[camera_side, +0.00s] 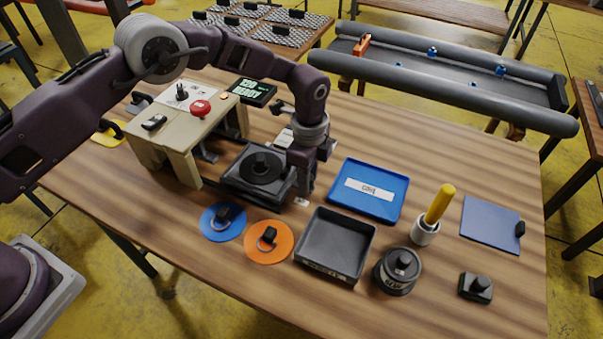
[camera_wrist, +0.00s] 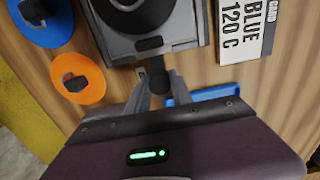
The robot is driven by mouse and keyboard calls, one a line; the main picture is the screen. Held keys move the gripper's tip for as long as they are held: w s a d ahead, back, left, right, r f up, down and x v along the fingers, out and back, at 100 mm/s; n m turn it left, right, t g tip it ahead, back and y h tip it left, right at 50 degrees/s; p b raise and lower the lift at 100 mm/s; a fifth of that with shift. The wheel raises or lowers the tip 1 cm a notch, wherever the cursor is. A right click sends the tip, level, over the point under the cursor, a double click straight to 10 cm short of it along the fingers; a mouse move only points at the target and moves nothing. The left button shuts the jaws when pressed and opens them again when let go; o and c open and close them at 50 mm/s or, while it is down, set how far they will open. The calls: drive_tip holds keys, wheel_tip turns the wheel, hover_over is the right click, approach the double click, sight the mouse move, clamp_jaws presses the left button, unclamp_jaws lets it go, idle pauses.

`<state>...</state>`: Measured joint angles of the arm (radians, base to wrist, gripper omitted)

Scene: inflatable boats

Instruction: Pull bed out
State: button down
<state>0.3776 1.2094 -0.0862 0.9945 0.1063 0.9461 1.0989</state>
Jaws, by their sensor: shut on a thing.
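The bed is a dark grey square tray with a black round plate and knob on it (camera_side: 240,181). It lies beside the right side of the beige press (camera_side: 160,143), mostly out in the open. In the wrist view the bed (camera_wrist: 190,38) is at the top, with a short dark handle (camera_wrist: 157,76) on its near edge. My gripper (camera_side: 301,192) is low at the bed's right edge. In the wrist view my gripper (camera_wrist: 158,88) has its fingers on both sides of the handle, shut on it. The side view hides this grip behind the fingers.
A blue tray (camera_side: 354,208) and a dark open tray (camera_side: 311,265) stand right of my gripper. Blue (camera_side: 211,231) and orange (camera_side: 262,254) discs lie in front. A card reading BLUE 120 C (camera_wrist: 245,30) lies beside the bed. The press has a red button (camera_side: 200,107).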

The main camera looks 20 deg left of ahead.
drive_tip(key=shift+d+r, duration=0.1)
drive_tip(key=shift+d, duration=0.3)
drive_tip(key=c, duration=1.4)
unclamp_jaws()
drive_tip(key=shift+o, duration=1.3)
drive_tip(key=shift+a, duration=0.1)
wheel_tip(320, 180, up, 7)
